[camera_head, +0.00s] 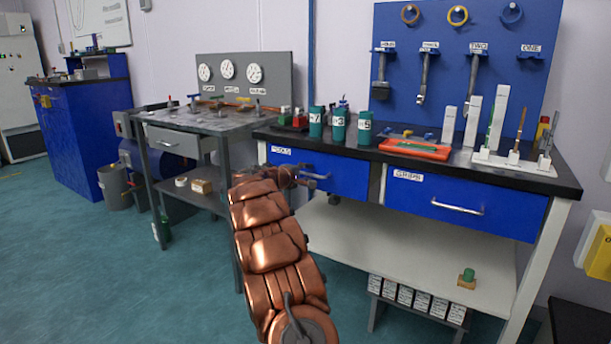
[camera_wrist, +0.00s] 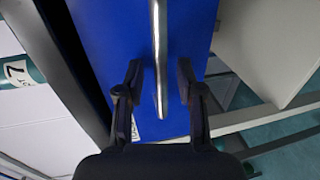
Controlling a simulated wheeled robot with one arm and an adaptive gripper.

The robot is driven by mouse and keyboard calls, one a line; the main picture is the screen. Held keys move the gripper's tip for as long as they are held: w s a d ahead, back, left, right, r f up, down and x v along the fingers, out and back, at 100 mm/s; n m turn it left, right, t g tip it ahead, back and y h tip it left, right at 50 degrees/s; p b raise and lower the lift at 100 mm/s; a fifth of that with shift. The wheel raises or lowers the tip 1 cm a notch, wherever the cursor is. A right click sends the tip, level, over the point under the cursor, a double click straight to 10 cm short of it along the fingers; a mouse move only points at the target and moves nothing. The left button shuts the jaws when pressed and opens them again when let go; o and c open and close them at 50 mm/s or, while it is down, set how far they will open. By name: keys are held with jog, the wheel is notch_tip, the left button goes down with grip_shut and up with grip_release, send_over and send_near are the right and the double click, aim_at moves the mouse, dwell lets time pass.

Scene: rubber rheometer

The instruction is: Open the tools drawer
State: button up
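The left blue drawer (camera_head: 345,176) under the black worktop has a small white label (camera_head: 282,151) at its upper left; the lettering is hard to read. Its front looks flush with the bench. Its silver bar handle (camera_head: 318,177) is partly hidden by my gripper (camera_head: 297,178), which is at the drawer front. In the wrist view the blue front (camera_wrist: 100,45) fills the middle and the handle (camera_wrist: 157,40) runs lengthwise between the two black fingers of my gripper (camera_wrist: 160,70). The fingers are open, one on each side of the bar, with visible gaps.
A second blue drawer (camera_head: 470,205) with its own handle is shut on the right. Green canisters (camera_head: 338,126) and a red tray (camera_head: 415,149) stand on the worktop. A grey table (camera_head: 205,122) is close on the left. Floor (camera_head: 120,270) is free at the left.

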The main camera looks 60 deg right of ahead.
jog(key=shift+d, duration=0.1)
grip_shut()
dwell(0.3)
dwell(0.4)
